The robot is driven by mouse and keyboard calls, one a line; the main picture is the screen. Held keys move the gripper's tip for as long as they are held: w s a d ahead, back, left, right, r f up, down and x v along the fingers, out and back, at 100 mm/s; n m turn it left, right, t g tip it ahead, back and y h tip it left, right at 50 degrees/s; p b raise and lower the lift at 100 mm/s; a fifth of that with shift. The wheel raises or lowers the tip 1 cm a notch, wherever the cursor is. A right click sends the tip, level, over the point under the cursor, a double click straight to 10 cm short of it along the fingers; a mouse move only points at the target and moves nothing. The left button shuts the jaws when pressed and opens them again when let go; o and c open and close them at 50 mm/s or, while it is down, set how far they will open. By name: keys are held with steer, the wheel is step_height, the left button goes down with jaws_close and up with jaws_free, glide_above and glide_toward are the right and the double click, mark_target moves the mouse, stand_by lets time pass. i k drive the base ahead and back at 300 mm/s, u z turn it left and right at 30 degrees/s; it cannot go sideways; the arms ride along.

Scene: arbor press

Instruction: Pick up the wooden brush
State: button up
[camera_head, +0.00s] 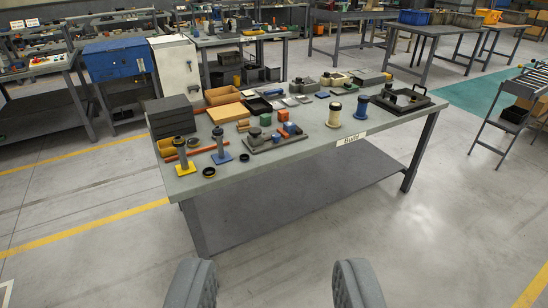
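My gripper (275,284) shows at the bottom edge as two dark grey padded fingers. They are wide apart with only bare floor between them. The grey workbench (300,157) stands ahead, well beyond the fingertips. I cannot clearly single out the wooden brush among the small parts on it. A small tan wooden-looking piece (243,123) lies near the bench's left middle, too small to identify. A thin orange-red bar (202,150) lies near the left end.
Dark stacked blocks (171,116), posts on yellow (182,154) and blue (219,145) bases, and a black frame (400,100) crowd the benchtop. A blue cabinet (118,60) stands behind left, a roller stand (515,105) at right. The floor in front is clear.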

mark_target(242, 126)
steer(key=z, duration=0.25)
steer(key=i, duration=3.65)
steer(key=u, duration=0.15)
